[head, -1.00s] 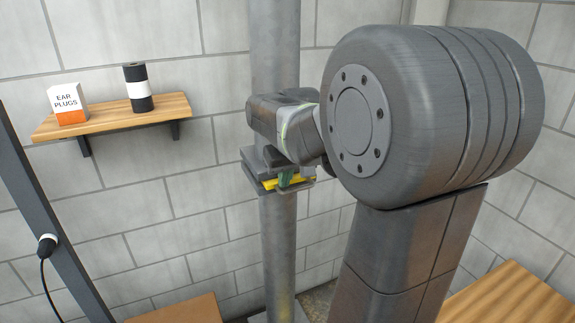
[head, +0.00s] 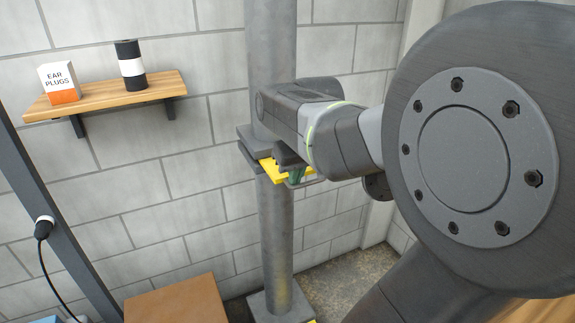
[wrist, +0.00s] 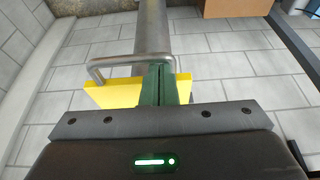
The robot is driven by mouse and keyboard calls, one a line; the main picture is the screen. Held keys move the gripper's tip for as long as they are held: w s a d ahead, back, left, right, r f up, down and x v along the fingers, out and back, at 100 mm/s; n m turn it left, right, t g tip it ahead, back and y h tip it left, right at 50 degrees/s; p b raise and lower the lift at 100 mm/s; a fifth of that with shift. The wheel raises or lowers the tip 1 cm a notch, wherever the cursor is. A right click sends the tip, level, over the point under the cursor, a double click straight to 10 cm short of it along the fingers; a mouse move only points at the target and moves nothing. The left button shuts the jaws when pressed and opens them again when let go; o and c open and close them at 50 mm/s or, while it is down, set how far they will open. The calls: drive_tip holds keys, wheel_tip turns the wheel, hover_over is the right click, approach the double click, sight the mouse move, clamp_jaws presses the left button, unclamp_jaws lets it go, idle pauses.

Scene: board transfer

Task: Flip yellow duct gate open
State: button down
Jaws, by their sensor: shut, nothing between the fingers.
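The yellow duct gate (head: 270,166) is a flat plate sticking out of a grey flange (head: 249,147) on a vertical metal duct (head: 277,230). In the wrist view the yellow plate (wrist: 112,93) carries a bent metal handle (wrist: 118,61). My gripper (wrist: 163,72) has green fingers that are pressed together with nothing between them. They are at the plate, overlapping the handle's right part; I cannot tell whether they touch it. In the head view my gripper (head: 296,175) is beside the plate's outer edge, partly hidden by my wrist.
A wooden shelf (head: 105,97) on the left wall holds an ear plugs box (head: 59,83) and a black-and-white roll (head: 131,65). A dark post (head: 40,205) with a cable stands at left. A brown box top (head: 175,303) is low in front. Free floor lies right of the duct.

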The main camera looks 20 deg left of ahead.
drive_tip(key=s+d, duration=0.3)
drive_tip(key=shift+s+d, duration=0.1)
drive_tip(key=shift+d, duration=0.25)
